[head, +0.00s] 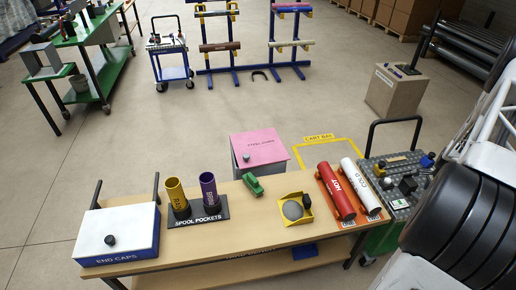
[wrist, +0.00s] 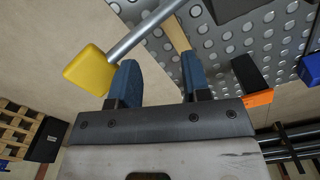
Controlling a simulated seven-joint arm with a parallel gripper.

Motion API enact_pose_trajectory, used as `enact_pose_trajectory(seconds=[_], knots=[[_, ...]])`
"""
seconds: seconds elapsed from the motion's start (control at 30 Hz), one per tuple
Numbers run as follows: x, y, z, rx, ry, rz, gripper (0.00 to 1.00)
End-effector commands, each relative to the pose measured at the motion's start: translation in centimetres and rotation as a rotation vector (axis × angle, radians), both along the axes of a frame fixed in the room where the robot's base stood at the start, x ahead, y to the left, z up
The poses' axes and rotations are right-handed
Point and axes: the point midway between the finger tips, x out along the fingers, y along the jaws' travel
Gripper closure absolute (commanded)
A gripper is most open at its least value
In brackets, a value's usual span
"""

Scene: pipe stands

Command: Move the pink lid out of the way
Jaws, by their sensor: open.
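The pink lid (head: 258,146) lies flat on top of a grey box (head: 270,173) just behind the workbench, in the head view. Dark lettering runs along it, and a small dark knob (head: 246,157) sits near its left side. In the wrist view my gripper (wrist: 157,65) is open, its two blue fingers apart. Nothing is clearly held. Below or beyond the fingers are a yellow block (wrist: 90,70), a grey rod (wrist: 145,32) and a studded metal plate (wrist: 240,42). The lid is not in the wrist view, and my fingers are not visible in the head view.
The bench holds a white END CAPS box (head: 118,232), yellow and purple spools (head: 208,190), a green object (head: 253,185), a yellow tray (head: 283,219) and red and white tubes (head: 336,190). A cluttered cart (head: 392,165) stands at right. Floor left of the lid is clear.

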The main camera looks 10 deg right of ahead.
Motion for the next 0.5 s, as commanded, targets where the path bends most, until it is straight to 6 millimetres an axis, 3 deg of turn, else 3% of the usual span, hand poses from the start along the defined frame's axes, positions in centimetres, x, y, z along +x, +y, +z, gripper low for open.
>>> enact_pose_trajectory(seconds=[0.5], knots=[[-1.2, -2.3, 0.0, 0.001, 0.001, -0.001, 0.56]])
